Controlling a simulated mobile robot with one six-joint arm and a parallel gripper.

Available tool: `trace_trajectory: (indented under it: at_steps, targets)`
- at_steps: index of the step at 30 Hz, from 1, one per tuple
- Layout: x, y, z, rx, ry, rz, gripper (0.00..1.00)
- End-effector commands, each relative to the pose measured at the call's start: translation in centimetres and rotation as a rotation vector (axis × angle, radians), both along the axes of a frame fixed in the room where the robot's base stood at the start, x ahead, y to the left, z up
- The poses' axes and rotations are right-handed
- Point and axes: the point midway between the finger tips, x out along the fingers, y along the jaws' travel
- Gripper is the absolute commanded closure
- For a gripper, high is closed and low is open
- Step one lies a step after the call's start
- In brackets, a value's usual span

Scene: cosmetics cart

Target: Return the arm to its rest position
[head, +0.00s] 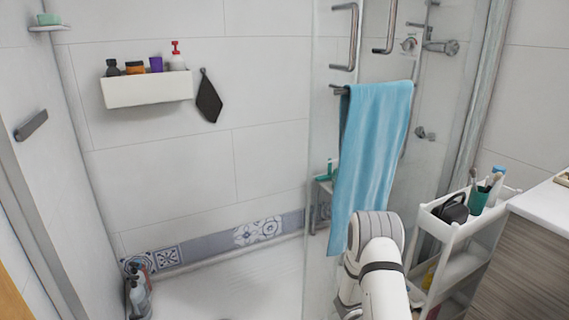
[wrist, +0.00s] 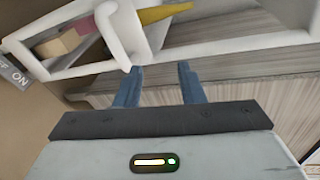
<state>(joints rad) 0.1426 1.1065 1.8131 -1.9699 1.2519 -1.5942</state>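My gripper (wrist: 161,72) shows in the wrist view with its two blue-grey fingers apart and nothing between them. The fingertips are close to a white rail of the cart (wrist: 235,45); I cannot tell whether they touch it. In the head view my arm rises at the lower right, left of the white cart (head: 463,236), and my gripper is hidden there.
The cart's top holds a black case (head: 453,210) and a green cup (head: 478,201) with brushes. A wood-fronted cabinet (head: 535,265) stands right of it. A blue towel (head: 370,150) hangs behind my arm on the glass shower screen. Bottles (head: 138,290) stand at lower left.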

Motion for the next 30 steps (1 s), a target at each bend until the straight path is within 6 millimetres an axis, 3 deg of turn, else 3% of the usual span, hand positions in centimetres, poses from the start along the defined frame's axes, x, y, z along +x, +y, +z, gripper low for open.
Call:
trace_trajectory:
  at_steps: [1,3,12,21,30]
  targets:
    - [-0.4,0.0,4.4,0.033,-0.084,-0.064,0.65]
    - [-1.7,0.1,8.7,0.09,-0.208,-0.17,0.65]
    - [-9.0,3.1,24.2,0.334,-0.767,-0.634,0.65]
    - [-17.2,9.1,35.6,0.562,-1.312,-1.134,0.65]
    - [-24.4,16.9,44.4,0.752,-1.771,-1.727,0.65]
